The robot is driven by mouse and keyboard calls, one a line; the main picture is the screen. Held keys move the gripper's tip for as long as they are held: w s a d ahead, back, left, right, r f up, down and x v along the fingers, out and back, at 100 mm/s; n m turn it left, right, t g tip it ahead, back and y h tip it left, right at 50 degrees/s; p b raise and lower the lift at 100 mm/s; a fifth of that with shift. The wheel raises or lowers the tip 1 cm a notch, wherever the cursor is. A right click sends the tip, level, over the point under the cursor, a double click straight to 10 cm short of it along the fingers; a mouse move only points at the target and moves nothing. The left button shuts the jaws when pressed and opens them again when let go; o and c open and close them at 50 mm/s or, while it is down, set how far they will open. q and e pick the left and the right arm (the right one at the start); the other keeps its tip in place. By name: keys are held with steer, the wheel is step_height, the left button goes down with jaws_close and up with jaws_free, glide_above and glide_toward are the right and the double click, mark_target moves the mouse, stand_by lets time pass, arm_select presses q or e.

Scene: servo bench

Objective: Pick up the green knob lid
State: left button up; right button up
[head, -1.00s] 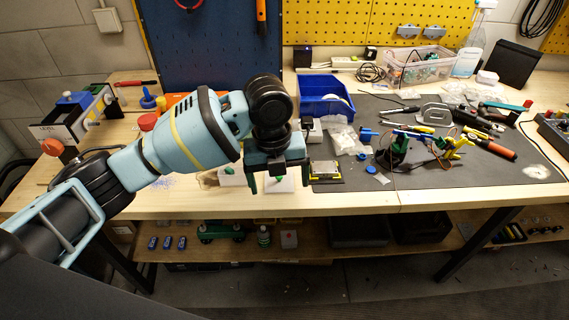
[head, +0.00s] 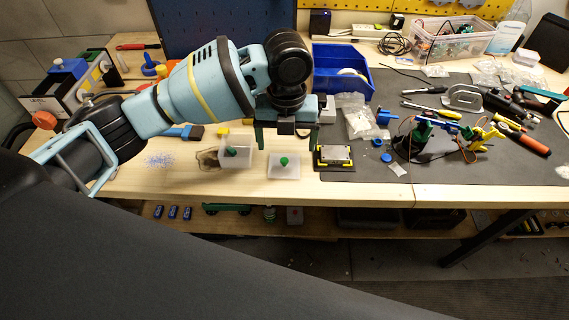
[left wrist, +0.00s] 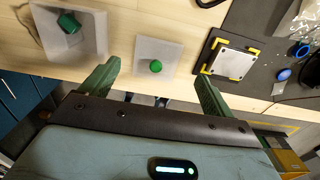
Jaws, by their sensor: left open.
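A flat, whitish square lid (head: 275,171) with a round green knob (head: 284,161) lies on the wooden bench near its front edge. In the left wrist view the lid (left wrist: 172,53) and its knob (left wrist: 155,66) show between the finger lines. My left gripper (head: 286,146) is open and empty, pointing down above and slightly behind the lid in the head view. Its two green fingers (left wrist: 157,72) appear apart on either side of the knob in the left wrist view. They do not visibly touch it. My right gripper is not in view.
A pale box with a green cylinder-like piece (head: 231,152) stands just left of the lid. A black-and-yellow framed plate (head: 334,156) is close on the right. A blue bin (head: 340,72) stands behind. Tools and a small servo arm crowd the dark mat (head: 451,172).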

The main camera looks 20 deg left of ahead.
mark_target(285, 157)
arm_select(q)
step_height(285, 157, down, 5)
steer(key=shift+s+a+r, duration=0.1)
steer(key=shift+a, duration=0.05)
steer(key=c, duration=1.1)
